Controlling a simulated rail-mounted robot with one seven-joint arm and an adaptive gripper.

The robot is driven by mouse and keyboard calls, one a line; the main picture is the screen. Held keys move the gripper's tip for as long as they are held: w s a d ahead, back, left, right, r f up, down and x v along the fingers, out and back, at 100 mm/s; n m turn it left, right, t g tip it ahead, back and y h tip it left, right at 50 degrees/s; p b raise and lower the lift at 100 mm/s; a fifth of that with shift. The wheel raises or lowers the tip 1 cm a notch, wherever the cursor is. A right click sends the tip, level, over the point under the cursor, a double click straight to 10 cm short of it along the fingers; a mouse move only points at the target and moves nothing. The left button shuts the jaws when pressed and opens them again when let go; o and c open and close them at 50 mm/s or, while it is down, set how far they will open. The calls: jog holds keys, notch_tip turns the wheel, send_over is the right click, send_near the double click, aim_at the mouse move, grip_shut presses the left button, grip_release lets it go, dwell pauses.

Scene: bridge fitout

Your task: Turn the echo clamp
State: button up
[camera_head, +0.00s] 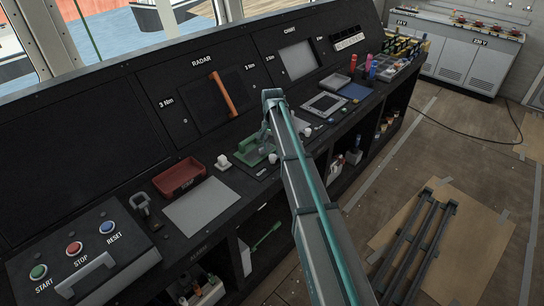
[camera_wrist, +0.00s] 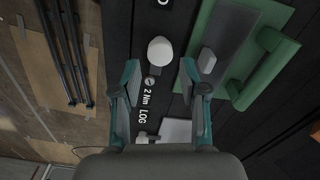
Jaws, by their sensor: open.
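No label reading "echo" is legible, so I cannot tell for sure which fitting is the echo clamp. In the wrist view, a round white knob (camera_wrist: 161,50) stands on the black console beside a small screw head and the text "2 Nm LOG". A single letter "O" shows at the top edge, the rest of its word cut off. My gripper (camera_wrist: 160,78) is open and empty, its teal fingers on either side of the knob's line, the knob just beyond the tips. In the head view my gripper (camera_head: 268,128) hangs over the console, partly hidden by my arm.
A green plate with a handle (camera_wrist: 262,68) lies close right of my gripper; it also shows in the head view (camera_head: 244,160). A red tray (camera_head: 180,178), a grey sheet (camera_head: 203,206) and a START/STOP/RESET box (camera_head: 85,262) are to the left. Bins (camera_head: 385,65) stand right.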

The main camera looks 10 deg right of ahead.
aim_at(273, 156)
jog(key=shift+f+p, duration=0.6)
jog(key=shift+f, duration=2.25)
grip_shut()
